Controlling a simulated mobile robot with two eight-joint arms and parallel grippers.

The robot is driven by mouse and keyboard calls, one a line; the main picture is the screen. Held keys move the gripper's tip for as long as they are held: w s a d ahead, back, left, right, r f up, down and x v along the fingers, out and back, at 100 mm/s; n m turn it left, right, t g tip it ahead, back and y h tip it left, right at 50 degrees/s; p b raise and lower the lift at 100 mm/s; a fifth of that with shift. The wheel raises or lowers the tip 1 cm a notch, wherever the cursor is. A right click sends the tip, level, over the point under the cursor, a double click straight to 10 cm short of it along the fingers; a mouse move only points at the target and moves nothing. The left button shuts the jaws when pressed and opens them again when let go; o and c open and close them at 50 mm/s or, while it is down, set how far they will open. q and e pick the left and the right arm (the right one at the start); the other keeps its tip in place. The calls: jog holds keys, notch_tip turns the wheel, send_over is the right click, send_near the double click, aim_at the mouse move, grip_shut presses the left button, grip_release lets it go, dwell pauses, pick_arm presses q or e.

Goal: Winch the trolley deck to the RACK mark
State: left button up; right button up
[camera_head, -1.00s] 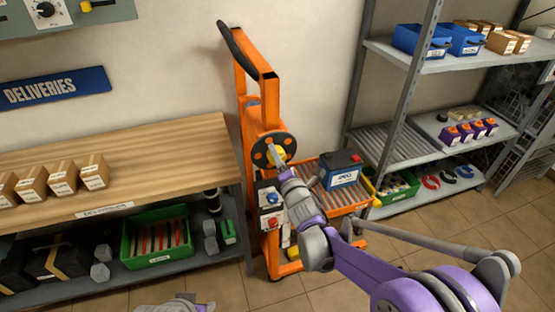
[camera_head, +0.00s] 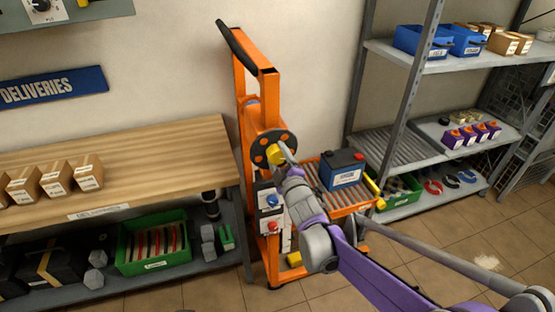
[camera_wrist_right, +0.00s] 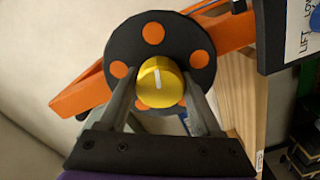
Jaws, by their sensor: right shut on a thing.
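The orange trolley (camera_head: 262,88) stands upright between the bench and the shelving. Its winch wheel (camera_head: 262,151) is a black disc with orange dots, and a yellow knob (camera_wrist_right: 161,82) with a white line sits on it. My right gripper (camera_wrist_right: 163,92) is shut on the yellow knob, one finger on each side. The trolley deck (camera_head: 352,206) is an orange roller deck to the right of the mast, bearing a blue and black battery (camera_head: 341,175) with a red terminal. I cannot make out a RACK mark. My left gripper is not in view.
The grey rack (camera_head: 400,146) with a roller shelf stands right of the deck. A wooden bench (camera_head: 150,165) with cartons is at left, a green bin (camera_head: 153,262) below it. My right arm crosses in front of the deck.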

jog(key=m+b, duration=0.2)
jog(key=m, duration=0.2)
jog(key=shift+f+m, duration=0.1)
jog(key=shift+m, duration=0.2)
jog(key=m+b, duration=0.2)
jog(key=m, duration=0.2)
jog(key=shift+m, duration=0.3)
jog(key=m+b, duration=0.2)
jog(key=m, duration=0.2)
jog(key=shift+m, duration=0.3)
jog(key=shift+m+b, duration=1.05)
jog(key=shift+m, duration=1.15)
jog(key=shift+a, duration=0.1)
jog(key=o, duration=1.4)
jog(key=v, duration=1.1)
